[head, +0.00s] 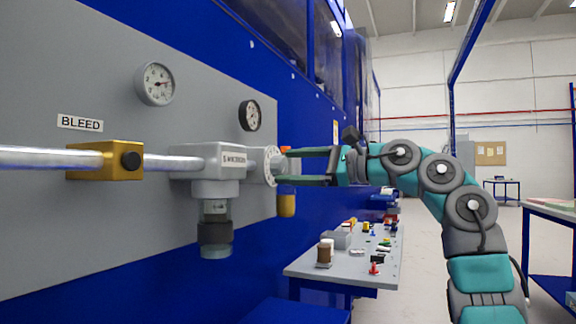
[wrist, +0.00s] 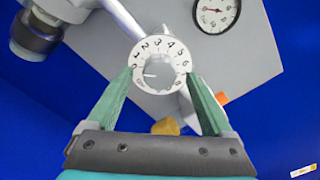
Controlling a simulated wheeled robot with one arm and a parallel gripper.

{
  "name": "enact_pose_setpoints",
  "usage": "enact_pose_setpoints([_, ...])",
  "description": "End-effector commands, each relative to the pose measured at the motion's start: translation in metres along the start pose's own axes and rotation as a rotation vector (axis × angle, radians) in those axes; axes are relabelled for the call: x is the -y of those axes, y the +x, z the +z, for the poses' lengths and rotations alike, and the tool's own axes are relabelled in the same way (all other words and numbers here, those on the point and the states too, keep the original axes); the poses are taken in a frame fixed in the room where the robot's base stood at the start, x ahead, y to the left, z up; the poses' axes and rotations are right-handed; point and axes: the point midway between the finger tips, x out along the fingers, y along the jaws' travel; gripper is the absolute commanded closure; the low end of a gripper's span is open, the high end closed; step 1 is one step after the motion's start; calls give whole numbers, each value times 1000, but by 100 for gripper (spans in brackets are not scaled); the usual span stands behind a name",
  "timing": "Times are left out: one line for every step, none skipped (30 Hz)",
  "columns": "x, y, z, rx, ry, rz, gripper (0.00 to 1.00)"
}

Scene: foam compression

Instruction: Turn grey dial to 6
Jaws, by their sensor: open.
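The grey dial (wrist: 160,62) has a pale face with black numbers around its rim. In the head view the dial (head: 271,166) is on the right end of a grey regulator body (head: 218,160), seen nearly edge-on. My gripper (head: 288,167) is open, pointing at the dial. In the wrist view the green fingertips of my gripper (wrist: 159,74) lie on either side of the dial; contact cannot be told.
A yellow valve block (head: 105,160) under a BLEED label sits on the pipe at left. A white gauge (head: 155,84) and a dark gauge (head: 250,115) are on the grey panel. A table (head: 305,268) with small items stands below my gripper.

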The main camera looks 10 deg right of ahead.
Motion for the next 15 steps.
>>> enact_pose_setpoints([0, 6, 0, 0, 1, 2, 15])
enact_pose_setpoints([0, 9, 0, 0, 1, 2, 15])
enact_pose_setpoints([0, 11, 0, 0, 1, 2, 15])
enact_pose_setpoints([0, 12, 0, 0, 1, 1, 15])
enact_pose_setpoints([0, 13, 0, 0, 0, 1, 15])
enact_pose_setpoints([0, 13, 0, 0, 0, 0, 15])
enact_pose_setpoints([0, 13, 0, 0, 0, 0, 15])
enact_pose_setpoints([0, 13, 0, 0, -1, 0, 15])
enact_pose_setpoints([0, 13, 0, 0, -1, 0, 15])
enact_pose_setpoints([0, 13, 0, 0, -1, 0, 15])
enact_pose_setpoints([0, 13, 1, 0, -1, 0, 15])
enact_pose_setpoints([0, 13, 1, 0, -1, 0, 19])
enact_pose_setpoints([0, 13, 1, 0, -1, 0, 22])
enact_pose_setpoints([0, 13, 1, 1, -1, 0, 26])
enact_pose_setpoints([0, 13, 1, 1, -1, 0, 30])
